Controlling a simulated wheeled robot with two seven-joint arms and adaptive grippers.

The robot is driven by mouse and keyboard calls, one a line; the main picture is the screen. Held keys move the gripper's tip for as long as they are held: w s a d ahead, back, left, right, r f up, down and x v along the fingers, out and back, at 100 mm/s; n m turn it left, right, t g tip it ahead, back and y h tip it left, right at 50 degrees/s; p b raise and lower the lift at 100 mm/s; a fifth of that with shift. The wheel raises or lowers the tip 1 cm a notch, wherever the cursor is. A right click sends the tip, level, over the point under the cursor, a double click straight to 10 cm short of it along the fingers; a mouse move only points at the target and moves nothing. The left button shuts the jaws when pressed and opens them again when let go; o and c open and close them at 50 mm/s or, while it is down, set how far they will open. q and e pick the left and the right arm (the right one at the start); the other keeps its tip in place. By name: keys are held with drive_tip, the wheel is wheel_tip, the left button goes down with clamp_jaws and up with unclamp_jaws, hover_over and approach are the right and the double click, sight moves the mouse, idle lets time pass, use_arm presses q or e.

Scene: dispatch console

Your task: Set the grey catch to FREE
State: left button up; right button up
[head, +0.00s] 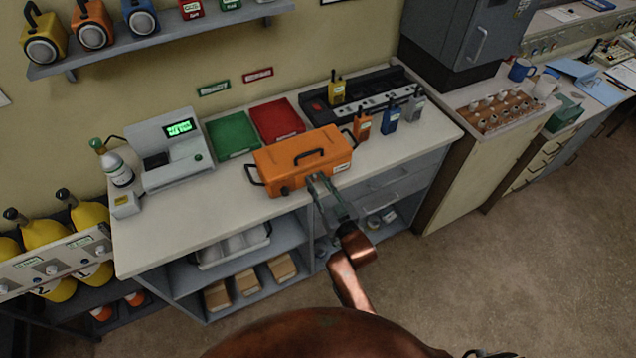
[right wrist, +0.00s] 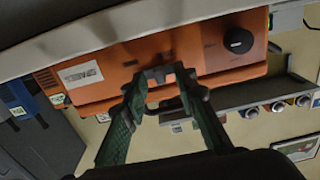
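The orange case (head: 302,160) stands on the counter with its front face toward me. In the right wrist view the case (right wrist: 205,60) fills the middle, with a black knob and a white label on its face. A small dark grey piece that looks like the catch (right wrist: 157,75) sits between the fingertips; its setting cannot be read. My right gripper (head: 319,178) is at the lower front of the case. In the right wrist view the right gripper (right wrist: 161,84) is open, one finger on each side of that piece; contact cannot be told.
A green tray (head: 232,135) and a red tray (head: 277,121) lie behind the case. An orange radio (head: 362,124) and a blue radio (head: 389,117) stand close at its right. A scale-like device (head: 172,150) stands at the left. The counter's front left is clear.

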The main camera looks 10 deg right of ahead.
drive_tip(key=shift+c, duration=0.7)
clamp_jaws()
